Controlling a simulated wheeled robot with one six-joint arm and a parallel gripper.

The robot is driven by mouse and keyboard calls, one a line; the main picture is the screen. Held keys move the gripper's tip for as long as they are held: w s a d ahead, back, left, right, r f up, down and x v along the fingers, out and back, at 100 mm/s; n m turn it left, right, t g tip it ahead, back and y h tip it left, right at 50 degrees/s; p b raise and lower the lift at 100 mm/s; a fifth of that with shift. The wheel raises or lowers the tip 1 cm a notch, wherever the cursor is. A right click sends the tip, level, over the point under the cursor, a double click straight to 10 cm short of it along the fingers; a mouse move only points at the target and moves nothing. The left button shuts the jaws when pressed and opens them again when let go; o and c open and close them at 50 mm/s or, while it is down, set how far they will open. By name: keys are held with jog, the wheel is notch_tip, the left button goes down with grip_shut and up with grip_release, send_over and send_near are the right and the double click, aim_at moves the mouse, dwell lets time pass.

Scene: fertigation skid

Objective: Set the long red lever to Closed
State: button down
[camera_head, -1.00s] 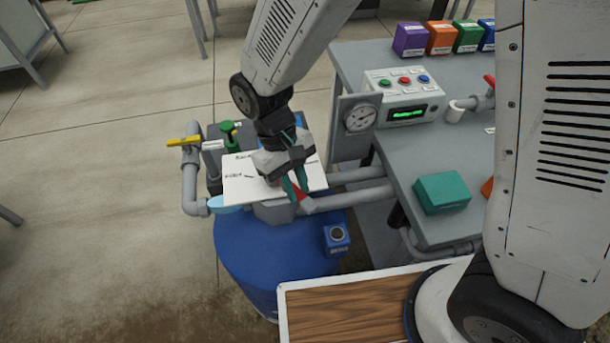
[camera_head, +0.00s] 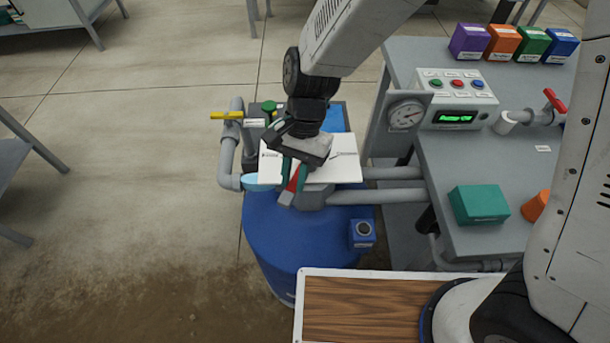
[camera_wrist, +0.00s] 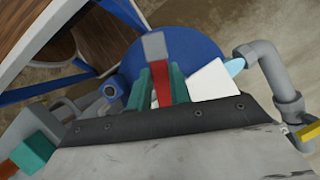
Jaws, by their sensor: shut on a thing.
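The long red lever (camera_wrist: 161,84) shows in the wrist view between the two green fingers of my gripper (camera_wrist: 160,88). My gripper (camera_head: 295,176) is shut on it above the blue drum. A grey block (camera_head: 309,196) sits at the lever's end. A white label plate (camera_head: 345,158) stands behind my gripper; its lettering is partly covered and too small to read.
The blue drum (camera_head: 290,235) carries a small blue box (camera_head: 362,234). A yellow-handled valve (camera_head: 227,115) and a green knob (camera_head: 269,106) stand at the left. A gauge (camera_head: 405,115), a control box (camera_head: 455,98) and a teal box (camera_head: 479,204) are at the right.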

jog(key=shift+w+a+m+t+y, duration=0.4)
jog(key=shift+w+a+m, duration=0.35)
jog(key=shift+m, duration=0.7)
jog(key=shift+w+a+m+t+y, duration=0.4)
jog(key=shift+w+a+m, duration=0.3)
jog(key=shift+m, duration=0.7)
jog(key=shift+w+a+m+t+y, duration=0.4)
jog(key=shift+w+a+m, duration=0.3)
jog(key=shift+m, duration=0.75)
jog(key=shift+a, duration=0.15)
jog(key=c, duration=1.3)
grip_release()
jog(key=shift+s, duration=0.1)
jog(key=v, duration=0.8)
jog(key=shift+f, duration=0.1)
